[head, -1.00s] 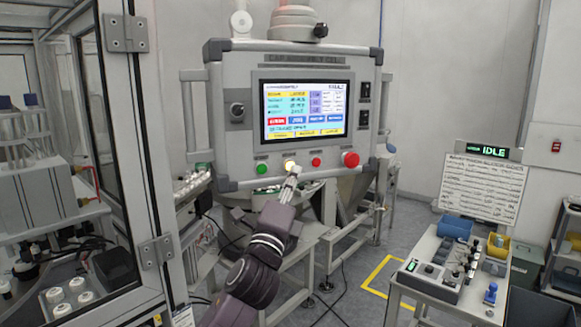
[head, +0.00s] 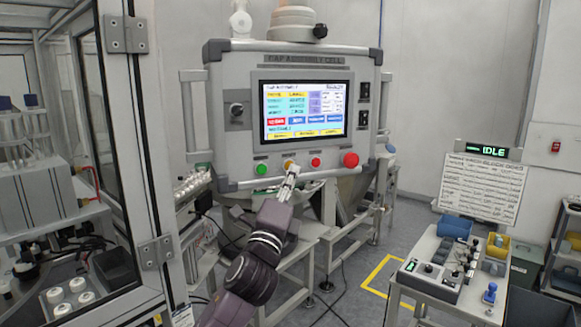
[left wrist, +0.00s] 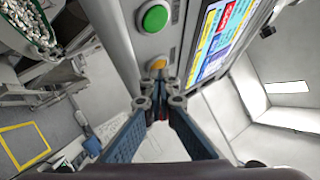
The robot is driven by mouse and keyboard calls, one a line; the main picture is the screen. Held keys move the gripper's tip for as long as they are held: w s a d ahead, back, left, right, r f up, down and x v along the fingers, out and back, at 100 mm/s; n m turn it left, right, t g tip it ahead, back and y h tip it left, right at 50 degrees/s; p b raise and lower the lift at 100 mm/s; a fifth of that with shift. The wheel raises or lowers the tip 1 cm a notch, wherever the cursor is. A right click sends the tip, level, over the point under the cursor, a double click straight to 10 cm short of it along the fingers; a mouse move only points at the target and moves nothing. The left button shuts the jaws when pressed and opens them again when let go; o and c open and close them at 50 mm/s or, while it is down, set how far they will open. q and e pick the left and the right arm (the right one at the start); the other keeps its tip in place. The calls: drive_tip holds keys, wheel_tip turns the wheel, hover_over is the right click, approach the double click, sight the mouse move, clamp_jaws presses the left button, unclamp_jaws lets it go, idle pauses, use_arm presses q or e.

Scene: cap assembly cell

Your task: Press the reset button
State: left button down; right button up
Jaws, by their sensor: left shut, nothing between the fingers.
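The control panel (head: 290,155) carries a row of buttons under its screen. The amber button (head: 287,164) sits between the green button (head: 262,169) and a small red one (head: 315,162); its label is too small to read. My left gripper (head: 293,170) is shut and empty, its fingertips right at the amber button. In the left wrist view the amber button (left wrist: 157,64) shows just beyond the closed fingertips (left wrist: 162,88), with the green button (left wrist: 154,17) above it. I cannot tell whether the tips touch the button. My right gripper is out of view.
A large red mushroom button (head: 351,160) sits at the panel's right end. The screen (head: 304,110) is lit. A glass-doored cabinet (head: 140,150) stands close on the left. A small table (head: 440,295) with bins and a control box is at the right.

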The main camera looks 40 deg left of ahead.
use_arm(q)
drive_tip(key=shift+s+d, duration=0.15)
drive_tip(key=shift+s, duration=0.1)
drive_tip(key=shift+d, duration=0.1)
drive_tip(key=s+d, duration=0.2)
drive_tip(key=d, duration=0.1)
drive_tip(key=s+d+p, duration=0.1)
drive_tip(key=d, duration=0.1)
idle(0.5)
drive_tip(key=shift+f, duration=0.1)
idle(0.6)
